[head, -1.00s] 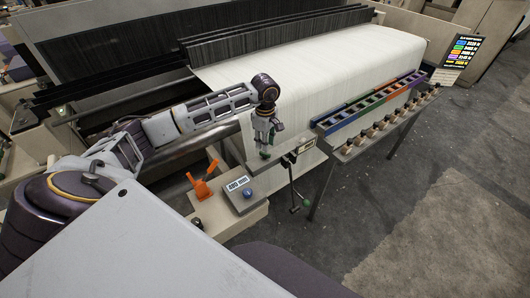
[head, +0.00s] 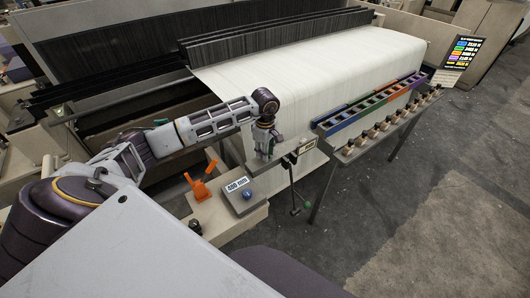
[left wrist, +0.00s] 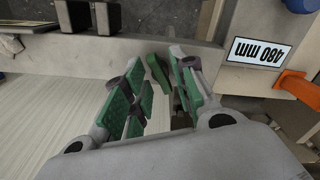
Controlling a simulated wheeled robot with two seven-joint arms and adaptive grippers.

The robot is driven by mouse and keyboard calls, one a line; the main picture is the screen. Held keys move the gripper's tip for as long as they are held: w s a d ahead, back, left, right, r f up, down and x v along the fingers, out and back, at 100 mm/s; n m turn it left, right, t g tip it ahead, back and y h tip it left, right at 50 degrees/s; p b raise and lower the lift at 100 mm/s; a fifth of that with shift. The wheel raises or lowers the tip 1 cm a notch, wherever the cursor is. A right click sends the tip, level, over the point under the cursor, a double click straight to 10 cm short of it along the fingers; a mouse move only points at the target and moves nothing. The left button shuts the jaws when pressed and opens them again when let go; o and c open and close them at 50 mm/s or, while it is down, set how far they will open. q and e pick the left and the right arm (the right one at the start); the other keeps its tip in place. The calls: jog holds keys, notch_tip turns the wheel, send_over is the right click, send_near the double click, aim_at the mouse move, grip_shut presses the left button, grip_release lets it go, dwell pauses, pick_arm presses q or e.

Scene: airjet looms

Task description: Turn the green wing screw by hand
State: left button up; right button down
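The green wing screw (left wrist: 158,70) shows in the left wrist view as a dark green wing between the fingers of my left gripper (left wrist: 158,90). The finger pads are also green. The left finger stands clear of the screw; the right finger is close to it, and I cannot tell whether it touches. In the head view my left gripper (head: 264,153) points down at the grey bar at the cloth's front corner. The screw cannot be told apart from the green pads there. My right gripper is not in view.
A box with a "480 mm" label (head: 236,185) and a blue knob (head: 247,195) stands left of the bar, beside an orange lever (head: 198,187). A thin rod with a green ball (head: 307,205) hangs right. A coloured bin rack (head: 370,107) stands beyond. White cloth (head: 310,75) lies behind.

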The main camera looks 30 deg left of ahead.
pick_arm(q)
jog(key=shift+f, duration=0.15)
dwell(0.4)
grip_shut()
